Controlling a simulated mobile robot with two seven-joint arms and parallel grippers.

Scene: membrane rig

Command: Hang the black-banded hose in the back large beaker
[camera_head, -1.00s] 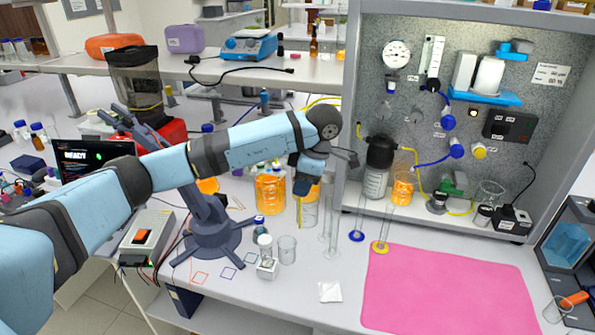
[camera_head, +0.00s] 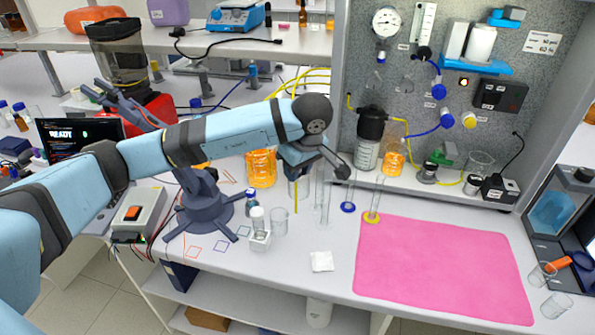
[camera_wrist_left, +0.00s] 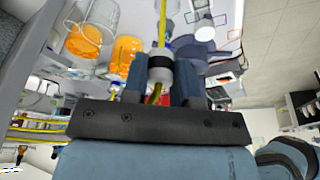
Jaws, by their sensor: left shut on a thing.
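My left gripper (camera_head: 296,172) is shut on a yellow hose (camera_head: 296,196), which hangs down below the jaws. In the left wrist view the fingers (camera_wrist_left: 160,80) close on a dark-and-pale collar (camera_wrist_left: 160,66), with yellow hose (camera_wrist_left: 162,28) running out past it. A large beaker with orange liquid (camera_head: 260,170) stands left of the hose. In the left wrist view one glass beaker with orange liquid (camera_wrist_left: 92,35) and another orange vessel (camera_wrist_left: 123,55) lie left of the hose. The arm partly hides the area around the hose; I cannot tell whether its end is inside a beaker.
Tall glass cylinders (camera_head: 325,195) stand right of the hose, and a small empty beaker (camera_head: 279,221) in front. Yellow tubing (camera_head: 300,80) loops behind the arm. A dark robot-like stand (camera_head: 203,205) is at left.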

